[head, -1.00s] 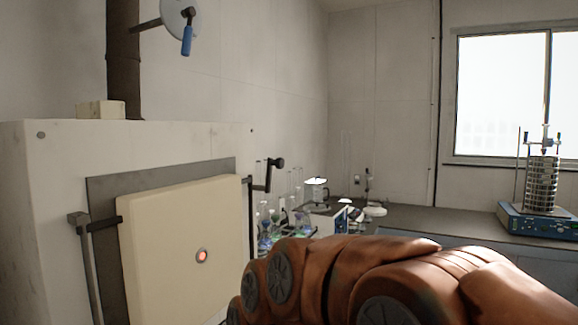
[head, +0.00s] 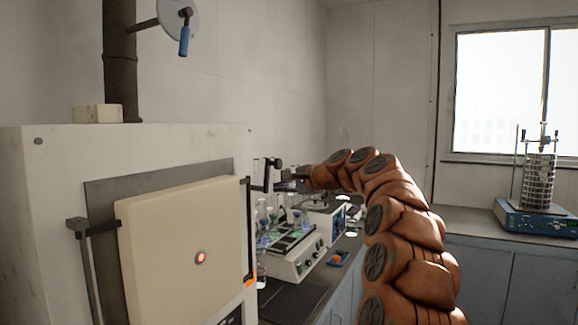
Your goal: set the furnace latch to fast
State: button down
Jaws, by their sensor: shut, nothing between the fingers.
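The furnace is a pale box with a cream door (head: 170,255) that looks closed, with a red glowing spot in its middle. A dark latch handle (head: 270,168) with a knob at its top stands out at the door's upper right edge. My gripper (head: 281,185) is at the end of my orange arm, just right of the latch handle and close to it. I cannot tell whether they touch. The gripper is shut and empty; its fingers are small and dark in the picture. No latch setting marks are readable.
A grey bar handle (head: 85,270) stands at the door's left. A white shaker unit (head: 297,265) with flasks sits behind the furnace, under my arm. A sieve shaker (head: 540,200) is on the right counter. A blue-handled lever (head: 184,40) hangs by the flue pipe.

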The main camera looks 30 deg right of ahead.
jog(key=d+r+m+t+h, duration=0.2)
jog(key=d+r+m, duration=0.1)
jog(key=d, duration=0.8)
jog(key=shift+s+d+r+t+h, duration=0.25)
jog(key=shift+s+r+t+h, duration=0.05)
jog(key=shift+r, duration=0.4)
jog(key=shift+w, duration=0.15)
jog(key=shift+w+a+f+p, duration=0.65)
jog(key=shift+w+p, duration=1.4)
jog(key=shift+w, duration=2.85)
jog(key=a, duration=0.1)
jog(key=s+a, duration=0.1)
jog(key=a+r, duration=0.1)
jog(key=shift+s, duration=0.3)
jog(key=shift+a, duration=0.1)
jog(key=shift+s+a+b, duration=0.1)
jog(key=shift+a+b, duration=0.05)
jog(key=shift+b, duration=0.5)
